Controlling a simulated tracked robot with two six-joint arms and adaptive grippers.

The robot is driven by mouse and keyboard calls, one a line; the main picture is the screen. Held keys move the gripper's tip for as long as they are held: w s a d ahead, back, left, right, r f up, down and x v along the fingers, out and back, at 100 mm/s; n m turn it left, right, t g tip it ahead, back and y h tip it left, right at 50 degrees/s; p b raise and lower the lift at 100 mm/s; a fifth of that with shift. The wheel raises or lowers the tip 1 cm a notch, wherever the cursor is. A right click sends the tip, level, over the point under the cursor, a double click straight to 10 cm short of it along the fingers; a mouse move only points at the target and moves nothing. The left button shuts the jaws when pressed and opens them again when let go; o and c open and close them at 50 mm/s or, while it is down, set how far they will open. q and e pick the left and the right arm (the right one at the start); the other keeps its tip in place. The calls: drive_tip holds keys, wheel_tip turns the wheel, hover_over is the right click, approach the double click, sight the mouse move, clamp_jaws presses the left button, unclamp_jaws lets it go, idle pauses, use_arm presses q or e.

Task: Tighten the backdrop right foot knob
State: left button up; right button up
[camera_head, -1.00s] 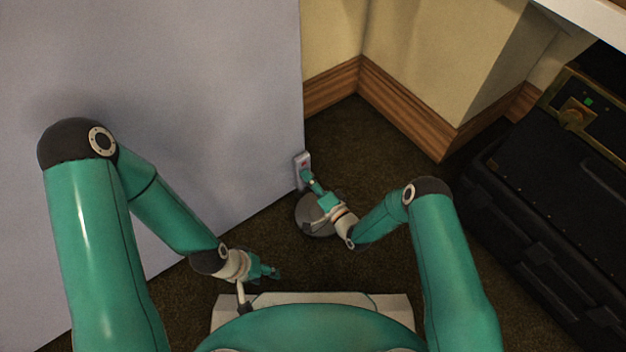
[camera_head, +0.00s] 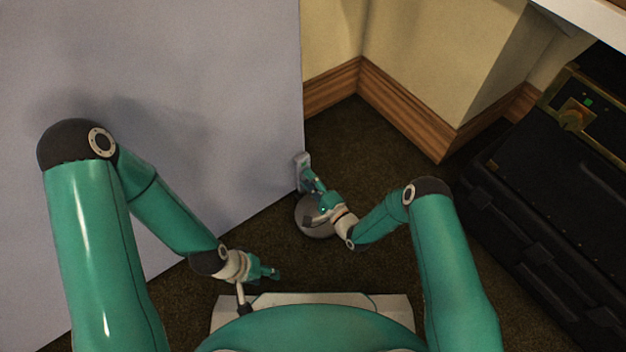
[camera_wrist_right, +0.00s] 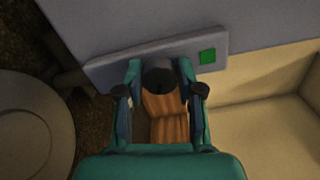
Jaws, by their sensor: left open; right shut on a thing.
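The backdrop (camera_head: 210,110) is a large grey-lilac panel on the left. A grey plate (camera_head: 301,160) is at its lower right edge, above a round grey foot disc (camera_head: 318,230). In the right wrist view the plate (camera_wrist_right: 115,68) carries a dark round knob (camera_wrist_right: 158,76) and a lit green square (camera_wrist_right: 207,56). My right gripper (camera_head: 310,181) is at the plate; its fingers (camera_wrist_right: 160,92) are shut on the knob from both sides. My left gripper (camera_head: 277,274) is open and empty, low in front of the backdrop, away from the knob.
Cream walls with a wooden baseboard (camera_head: 400,118) form a corner behind the foot. Black cases (camera_head: 545,190) stand on the right, with a white-edged surface (camera_head: 590,18) above. Dark carpet (camera_head: 400,270) lies bare between foot and cases.

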drive_tip(key=shift+w+d, duration=0.2)
drive_tip(key=shift+d, duration=0.15)
drive_tip(key=o, duration=1)
drive_tip(key=shift+o, duration=0.8)
drive_tip(key=shift+s+a, duration=0.1)
drive_tip(key=shift+a, duration=0.1)
drive_tip(key=v, duration=1.2)
